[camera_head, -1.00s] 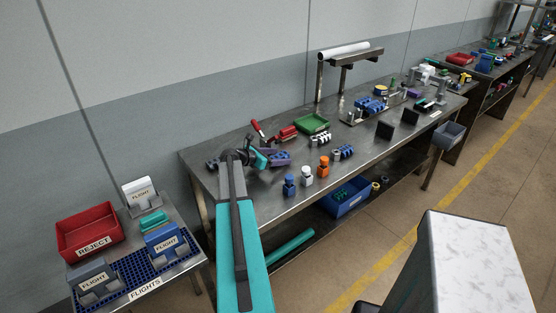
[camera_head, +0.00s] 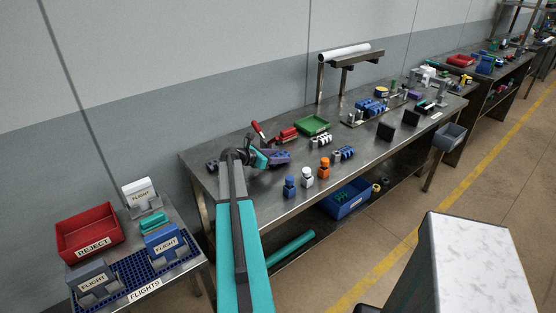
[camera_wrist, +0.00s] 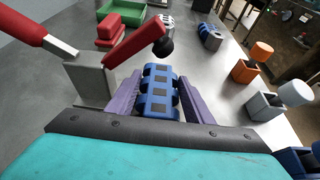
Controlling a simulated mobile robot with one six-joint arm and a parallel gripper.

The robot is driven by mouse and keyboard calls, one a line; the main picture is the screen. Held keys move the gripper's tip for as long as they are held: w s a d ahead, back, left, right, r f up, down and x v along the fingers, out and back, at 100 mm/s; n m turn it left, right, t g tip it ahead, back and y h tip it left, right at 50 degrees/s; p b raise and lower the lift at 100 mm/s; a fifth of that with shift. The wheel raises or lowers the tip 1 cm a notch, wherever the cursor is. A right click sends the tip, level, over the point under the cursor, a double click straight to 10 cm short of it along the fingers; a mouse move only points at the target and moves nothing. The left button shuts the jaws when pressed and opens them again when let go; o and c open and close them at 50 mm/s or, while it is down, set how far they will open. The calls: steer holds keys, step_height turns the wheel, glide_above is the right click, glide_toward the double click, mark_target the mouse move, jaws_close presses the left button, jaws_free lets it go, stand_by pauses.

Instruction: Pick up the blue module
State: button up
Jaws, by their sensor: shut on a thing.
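A blue ribbed module (camera_wrist: 158,95) sits between the two purple fingers of my gripper (camera_wrist: 155,100) in the wrist view. The fingers are shut on its sides, and its far end points away from the wrist. In the head view my gripper (camera_head: 279,158) is low over the left part of the steel bench (camera_head: 262,190). There the held module is too small to tell apart from the fingers. I cannot tell whether it touches the bench top. A second blue ribbed module (camera_head: 343,153) lies farther right and also shows in the wrist view (camera_wrist: 210,37).
A red-handled clamp (camera_wrist: 120,52) on a grey block stands just ahead and left, close to the held module. A green tray (camera_head: 313,124) is behind. Blue (camera_head: 290,186), white (camera_head: 307,177) and orange (camera_head: 323,168) capped pieces line the front. A side table (camera_head: 185,262) stands at left.

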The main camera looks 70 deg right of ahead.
steer(key=shift+w+a+r, duration=0.15)
steer(key=shift+a, duration=0.15)
steer(key=w+a+b, duration=0.1)
steer(key=a, duration=0.1)
steer(key=w+a, duration=0.1)
steer(key=a, duration=0.1)
steer(key=w+a+b, duration=0.1)
steer(key=w+a, duration=0.1)
steer(key=shift+w+a+b, duration=0.1)
steer(key=shift+a+b, duration=0.2)
steer(key=shift+a, duration=0.05)
step_height(320, 180, up, 14)
steer(key=b, duration=0.1)
steer(key=shift+d+b, duration=0.25)
steer(key=shift+b, duration=0.1)
